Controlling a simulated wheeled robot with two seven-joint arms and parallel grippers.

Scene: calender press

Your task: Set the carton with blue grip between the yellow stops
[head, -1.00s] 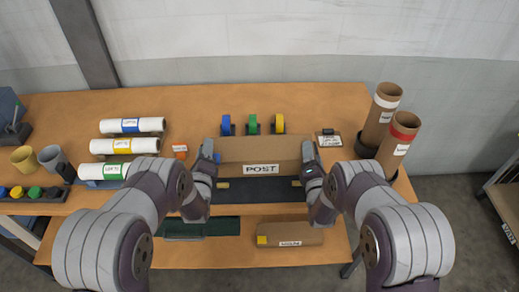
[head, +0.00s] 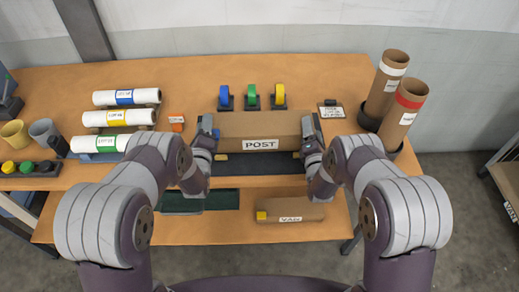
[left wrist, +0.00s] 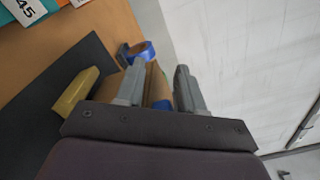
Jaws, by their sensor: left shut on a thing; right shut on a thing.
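The brown carton (head: 258,125) marked POST is held level between my grippers, over the dark mat (head: 258,167). Its blue grip (left wrist: 162,104) shows between the fingers in the left wrist view. My left gripper (head: 213,134) is shut on the carton's left end, and my right gripper (head: 305,133) is shut on its right end. The left yellow stop (head: 221,157) shows below the carton's front left corner; it also shows in the left wrist view (left wrist: 75,92). Another yellow stop (head: 296,155) shows partly near the right end. I cannot tell whether the carton touches the mat.
Blue, green and yellow tape rolls (head: 251,96) stand close behind the carton. Labelled white rolls (head: 127,97) lie at left, and tall tubes (head: 404,110) stand at right. A smaller VAN carton (head: 290,211) and a green tray (head: 200,201) are on the lower shelf.

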